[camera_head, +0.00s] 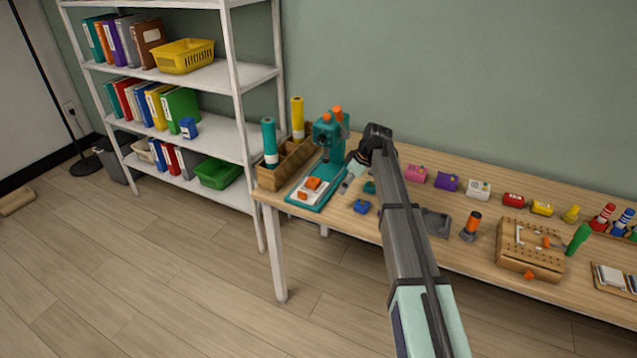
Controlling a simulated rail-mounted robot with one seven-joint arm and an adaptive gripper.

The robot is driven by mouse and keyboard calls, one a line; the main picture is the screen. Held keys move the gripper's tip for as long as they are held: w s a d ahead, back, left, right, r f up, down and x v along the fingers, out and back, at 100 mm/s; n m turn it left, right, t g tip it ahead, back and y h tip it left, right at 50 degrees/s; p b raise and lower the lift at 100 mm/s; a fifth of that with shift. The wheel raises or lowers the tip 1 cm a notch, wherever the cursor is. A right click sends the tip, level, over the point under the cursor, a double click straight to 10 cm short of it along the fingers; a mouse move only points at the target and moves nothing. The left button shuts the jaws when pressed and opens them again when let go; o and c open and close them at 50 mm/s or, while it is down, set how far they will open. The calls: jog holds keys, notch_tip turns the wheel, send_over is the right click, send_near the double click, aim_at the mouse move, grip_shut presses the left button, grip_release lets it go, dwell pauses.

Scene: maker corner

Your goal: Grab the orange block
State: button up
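An orange block (313,183) lies on the pale tray at the base of a teal press-like stand (330,150), at the left end of the wooden table. A smaller orange piece (303,196) lies in front of it on the same tray. My arm reaches in from the bottom, and my gripper (347,184) points down and left, just right of the stand and the orange block. It appears apart from the block. The fingers are small and partly blend with the stand, so their opening is unclear.
A blue block (361,206) and a teal piece (369,187) lie near my gripper. A wooden organizer (284,167) with rolls stands left of the stand. A wooden pegboard box (530,262) sits at right. Shelves (200,133) stand at left.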

aim_at(313, 180)
jog(key=w+a, duration=0.1)
jog(key=a, duration=0.1)
jog(key=w+a+p, duration=0.1)
jog(key=a, duration=0.2)
jog(key=w+a+p, duration=0.1)
jog(key=a, duration=0.2)
jog(key=shift+w+a, duration=0.15)
jog(key=shift+w, duration=0.05)
jog(key=a, duration=0.1)
jog(key=w+a+p, duration=0.1)
jog(key=a, duration=0.1)
jog(key=shift+w+a+r, duration=0.1)
jog(key=shift+w, duration=0.05)
jog(key=shift+s+x, duration=0.1)
jog(key=shift+x, duration=0.65)
jog(key=shift+s+x, duration=0.15)
jog(key=shift+x, duration=0.6)
jog(key=shift+d, duration=0.25)
jog(key=c, duration=1.4)
jog(key=shift+o, duration=0.2)
